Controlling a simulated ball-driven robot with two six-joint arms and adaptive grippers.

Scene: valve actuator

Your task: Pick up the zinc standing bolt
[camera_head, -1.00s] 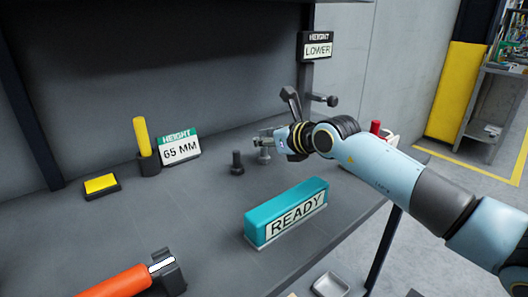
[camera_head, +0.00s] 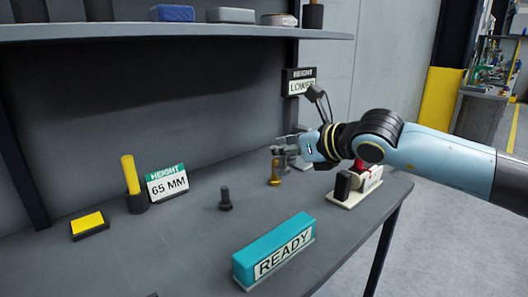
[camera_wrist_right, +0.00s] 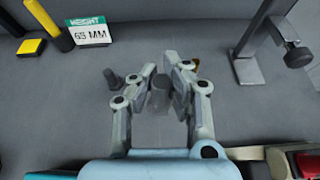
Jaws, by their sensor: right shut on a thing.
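The zinc bolt (camera_wrist_right: 157,97) is grey and sits between the fingers of my right gripper (camera_wrist_right: 160,72) in the right wrist view. In the head view my right gripper (camera_head: 280,148) is over the back right of the table, shut on the bolt, which the fingers largely hide there. A dark bolt (camera_head: 225,198) stands upright on the table to the left, apart from the gripper. A brass-coloured bolt (camera_head: 275,173) stands just below the fingers in the head view; I cannot tell whether they touch. My left gripper is not in view.
A teal READY block (camera_head: 265,249) lies at the front. A pale base with a red part (camera_head: 350,201) stands at the right edge. A shelf (camera_head: 180,30) hangs above.

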